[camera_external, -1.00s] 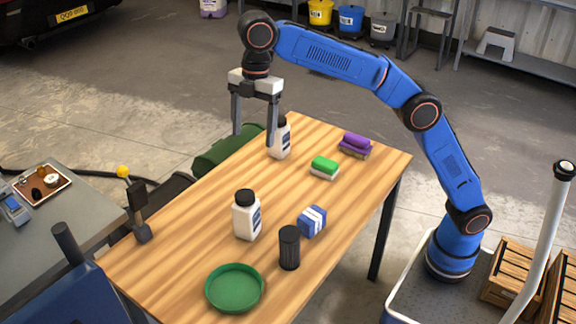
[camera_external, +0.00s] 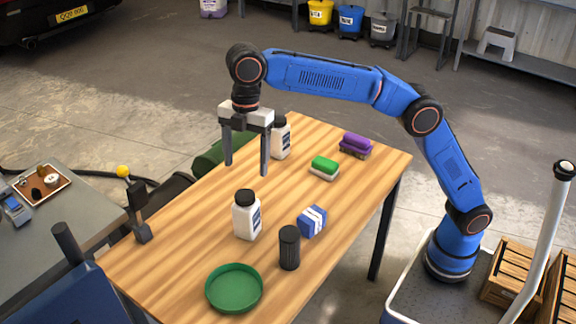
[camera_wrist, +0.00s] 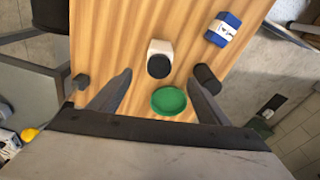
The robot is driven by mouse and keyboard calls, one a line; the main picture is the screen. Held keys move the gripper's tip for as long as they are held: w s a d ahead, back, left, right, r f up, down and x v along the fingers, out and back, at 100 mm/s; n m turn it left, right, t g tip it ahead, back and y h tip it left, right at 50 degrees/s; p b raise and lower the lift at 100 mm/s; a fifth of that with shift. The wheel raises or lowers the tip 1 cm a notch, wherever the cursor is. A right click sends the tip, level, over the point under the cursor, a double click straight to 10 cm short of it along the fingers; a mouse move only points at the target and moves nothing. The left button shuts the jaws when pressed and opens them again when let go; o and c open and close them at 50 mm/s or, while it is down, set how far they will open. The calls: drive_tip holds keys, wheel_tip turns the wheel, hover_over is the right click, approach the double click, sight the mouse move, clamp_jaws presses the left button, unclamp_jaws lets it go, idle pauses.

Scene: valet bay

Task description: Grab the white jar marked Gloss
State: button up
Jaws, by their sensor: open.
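Two white jars with black lids stand upright on the wooden table. The near jar (camera_external: 246,216) is mid-table; the far jar (camera_external: 282,140) is near the back edge, partly behind a gripper finger. Both have dark label patches, but I cannot read a word on either. My gripper (camera_external: 245,168) is open and empty, in the air above the table, in front of the far jar and behind and above the near one. In the wrist view a white jar (camera_wrist: 161,47) with a black lid shows beyond the open fingers (camera_wrist: 160,85), between their lines.
On the wooden table (camera_external: 180,225) are a green dish (camera_external: 234,289), a dark cylinder (camera_external: 289,248), a blue-and-white pack (camera_external: 312,221), a green sponge (camera_external: 324,166) and a purple one (camera_external: 355,145). A dark upright tool (camera_external: 139,215) stands at the left edge.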

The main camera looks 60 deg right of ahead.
sight(246, 193)
drive_tip(key=f, duration=0.4)
drive_tip(key=a+f, duration=0.1)
drive_tip(key=f, duration=0.7)
drive_tip(key=shift+s+a+f, duration=0.1)
drive_tip(key=shift+s+a, duration=0.05)
drive_tip(key=shift+a+f, duration=0.15)
drive_tip(key=shift+f, duration=0.85)
drive_tip(key=shift+a+f, duration=0.2)
drive_tip(key=shift+f, duration=0.75)
drive_tip(key=shift+a+f, duration=0.15)
drive_tip(key=shift+f, duration=0.85)
drive_tip(key=shift+c, duration=0.3)
drive_tip(key=c, duration=1.5)
